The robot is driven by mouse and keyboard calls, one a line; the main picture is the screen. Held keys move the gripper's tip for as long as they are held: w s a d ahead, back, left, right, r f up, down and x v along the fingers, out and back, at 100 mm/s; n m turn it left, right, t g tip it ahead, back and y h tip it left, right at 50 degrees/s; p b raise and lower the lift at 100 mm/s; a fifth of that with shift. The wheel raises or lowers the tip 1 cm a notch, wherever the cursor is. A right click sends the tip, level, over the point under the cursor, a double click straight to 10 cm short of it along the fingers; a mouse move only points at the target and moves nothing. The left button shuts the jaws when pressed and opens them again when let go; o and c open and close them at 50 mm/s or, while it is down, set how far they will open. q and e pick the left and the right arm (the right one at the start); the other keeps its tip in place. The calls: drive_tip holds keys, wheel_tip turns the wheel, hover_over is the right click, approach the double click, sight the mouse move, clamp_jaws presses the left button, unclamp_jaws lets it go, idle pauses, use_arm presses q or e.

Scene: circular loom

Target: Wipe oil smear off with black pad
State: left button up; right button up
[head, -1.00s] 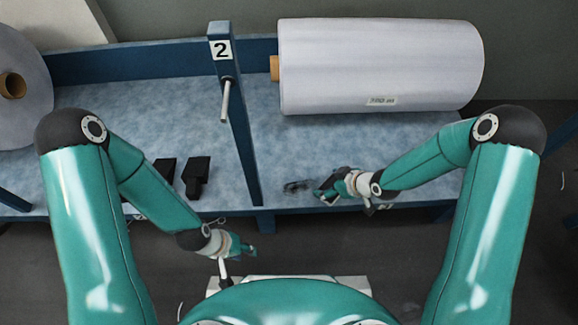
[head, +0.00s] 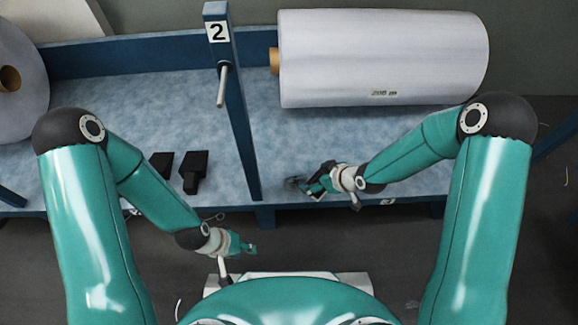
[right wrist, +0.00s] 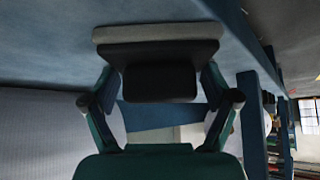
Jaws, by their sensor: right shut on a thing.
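My right gripper (head: 312,187) is over the front part of the blue bench and shut on the black pad. In the right wrist view the black pad (right wrist: 160,82) sits between the fingers, with a pale grey layer (right wrist: 158,32) along its far side, close to the bench surface. I cannot tell whether it touches. The dark oil smear (head: 293,182) shows just left of the right gripper, which hides part of it. My left gripper (head: 247,247) hangs in front of the bench, away from the smear; its fingers are too small to read.
A large pale roll (head: 380,58) lies at the back right of the bench (head: 130,105). A blue post (head: 238,125) marked 2 with a peg stands left of the smear. Two black blocks (head: 194,172) lie further left. Another roll (head: 10,110) is at the far left.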

drive_tip(key=shift+s+a+f+b, duration=0.1)
drive_tip(key=shift+a+b, duration=0.8)
drive_tip(key=shift+a, duration=0.9)
drive_tip(key=shift+s+a+b, duration=0.1)
drive_tip(key=shift+a+b, duration=0.75)
drive_tip(key=shift+a, duration=0.9)
drive_tip(key=shift+a+r, duration=0.25)
wheel_tip(320, 180, up, 8)
drive_tip(key=p, duration=0.5)
drive_tip(key=shift+f, duration=0.15)
drive_tip(key=shift+d, duration=0.1)
